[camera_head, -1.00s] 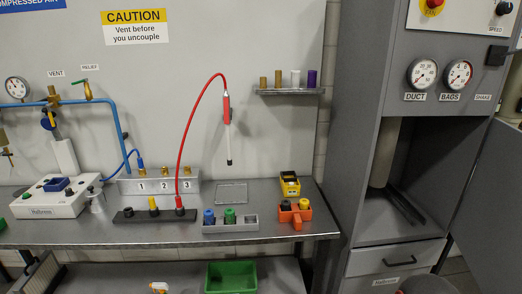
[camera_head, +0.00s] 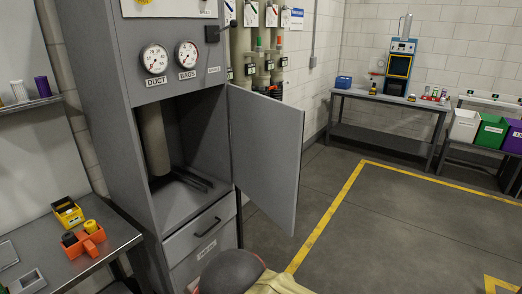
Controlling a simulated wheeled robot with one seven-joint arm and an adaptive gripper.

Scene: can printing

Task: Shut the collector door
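The collector is a tall grey cabinet with two gauges labelled DUCT and BAGS on its upper panel. Its grey collector door (camera_head: 266,160) is hinged at the right of the opening and stands wide open, swung out to the right. My gripper does not show.
A metal bench (camera_head: 95,248) with a yellow box and an orange holder (camera_head: 84,240) stands close to the cabinet's left. Open floor (camera_head: 380,235) with yellow lines lies right of the door. A workbench (camera_head: 385,100) and coloured bins (camera_head: 490,132) stand far back right.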

